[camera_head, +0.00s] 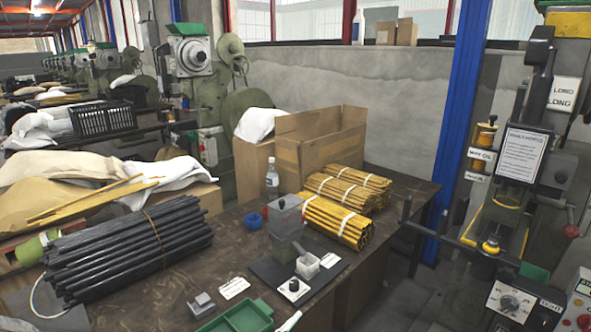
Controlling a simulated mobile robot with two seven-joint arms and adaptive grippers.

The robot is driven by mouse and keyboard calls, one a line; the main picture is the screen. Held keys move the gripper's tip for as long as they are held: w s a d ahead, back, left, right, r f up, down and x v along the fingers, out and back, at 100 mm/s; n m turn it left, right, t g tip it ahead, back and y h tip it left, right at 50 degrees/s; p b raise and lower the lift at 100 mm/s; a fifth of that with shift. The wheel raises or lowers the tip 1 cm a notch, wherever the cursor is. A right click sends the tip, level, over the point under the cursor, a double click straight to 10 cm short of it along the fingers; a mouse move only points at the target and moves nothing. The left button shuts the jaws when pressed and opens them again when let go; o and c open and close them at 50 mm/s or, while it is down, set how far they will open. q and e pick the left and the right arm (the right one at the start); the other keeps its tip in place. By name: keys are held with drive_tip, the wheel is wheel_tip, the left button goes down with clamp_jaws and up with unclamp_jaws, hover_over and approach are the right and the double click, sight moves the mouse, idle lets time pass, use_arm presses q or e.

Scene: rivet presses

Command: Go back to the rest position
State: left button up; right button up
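Neither of my grippers shows in the head view, so I cannot see their state or anything in them. The task names no object. The dark workbench (225,262) fills the middle of the view.
Black rods (130,245) lie bundled at the left; bundles of yellow rods (338,220) lie at the right. A cardboard box (318,140), bottle (272,178) and green tray (238,318) are on the bench. A press (520,200) stands right, beside a blue post (462,120).

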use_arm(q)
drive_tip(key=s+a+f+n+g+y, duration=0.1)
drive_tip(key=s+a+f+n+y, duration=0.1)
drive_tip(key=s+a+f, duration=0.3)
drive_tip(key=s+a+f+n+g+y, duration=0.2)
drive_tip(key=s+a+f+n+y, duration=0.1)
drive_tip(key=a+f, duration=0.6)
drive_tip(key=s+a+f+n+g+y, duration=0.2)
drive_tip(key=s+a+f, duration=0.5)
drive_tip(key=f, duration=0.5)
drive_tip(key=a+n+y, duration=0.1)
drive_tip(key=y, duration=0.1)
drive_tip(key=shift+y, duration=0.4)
